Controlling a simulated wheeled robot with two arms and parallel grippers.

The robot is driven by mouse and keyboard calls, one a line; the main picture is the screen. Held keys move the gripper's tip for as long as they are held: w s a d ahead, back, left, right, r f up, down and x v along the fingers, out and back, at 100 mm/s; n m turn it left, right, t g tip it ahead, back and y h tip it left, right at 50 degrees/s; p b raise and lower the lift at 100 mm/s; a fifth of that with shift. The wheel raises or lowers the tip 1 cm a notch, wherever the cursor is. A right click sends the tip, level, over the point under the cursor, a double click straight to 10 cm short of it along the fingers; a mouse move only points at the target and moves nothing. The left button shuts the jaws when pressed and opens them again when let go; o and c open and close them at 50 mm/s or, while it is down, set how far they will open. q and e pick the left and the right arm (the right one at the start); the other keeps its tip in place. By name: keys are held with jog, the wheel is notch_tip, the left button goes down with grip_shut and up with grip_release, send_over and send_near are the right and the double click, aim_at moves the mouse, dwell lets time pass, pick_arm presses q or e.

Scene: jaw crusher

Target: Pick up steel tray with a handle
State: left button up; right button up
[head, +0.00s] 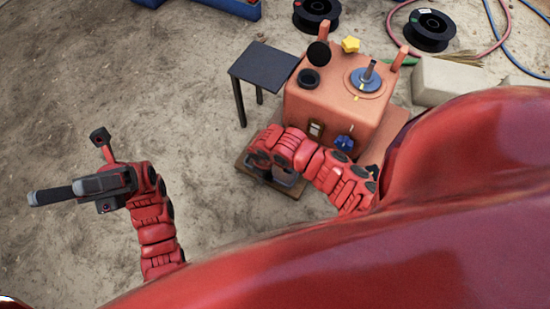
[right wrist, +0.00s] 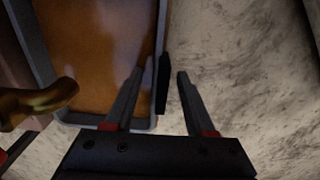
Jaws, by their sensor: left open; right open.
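The steel tray (right wrist: 160,28) shows in the right wrist view as a grey rim around a brown, flat inside. A short black handle (right wrist: 163,86) stands at its right wall. My right gripper (right wrist: 160,71) is open, with one finger over the tray's inside and the other beyond the wall. The handle lies between the fingers; I cannot tell whether either touches it. In the head view my right arm hides most of this spot at the crusher's foot. My left gripper (head: 50,194) is open and empty over bare ground at the left, far from the tray.
The orange jaw crusher (head: 325,105) stands just behind the right gripper. A dark side table (head: 264,64) is left of it. Black spools (head: 429,30), hoses and a pale block (head: 450,82) lie at the back right. A brass-coloured part (right wrist: 38,103) juts over the tray. Ground at left is clear.

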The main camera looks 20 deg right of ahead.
grip_shut()
dwell(1.3)
